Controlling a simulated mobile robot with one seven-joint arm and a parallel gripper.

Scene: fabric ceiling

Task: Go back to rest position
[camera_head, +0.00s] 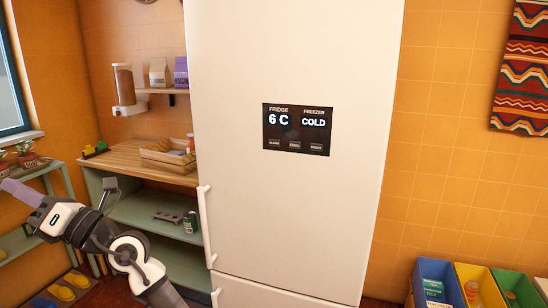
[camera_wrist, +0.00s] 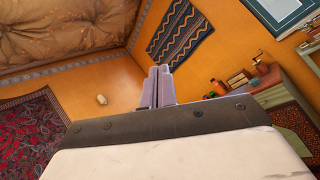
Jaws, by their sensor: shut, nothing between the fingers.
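My gripper (camera_head: 22,192) is at the left of the head view, raised in front of the green shelving and pointing left, away from the fridge. In the wrist view my gripper (camera_wrist: 161,72) has its two pale purple fingers pressed together, with nothing between them. The room beyond the fingers is tilted in that view. No object touches the fingers.
A tall white fridge (camera_head: 290,210) with a dark display (camera_head: 297,129) stands in the middle. Left of it is a wooden-topped green shelf unit (camera_head: 150,214) with a basket (camera_head: 168,155). Coloured bins (camera_head: 478,284) stand at lower right. A patterned rug (camera_wrist: 38,140) lies on the floor.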

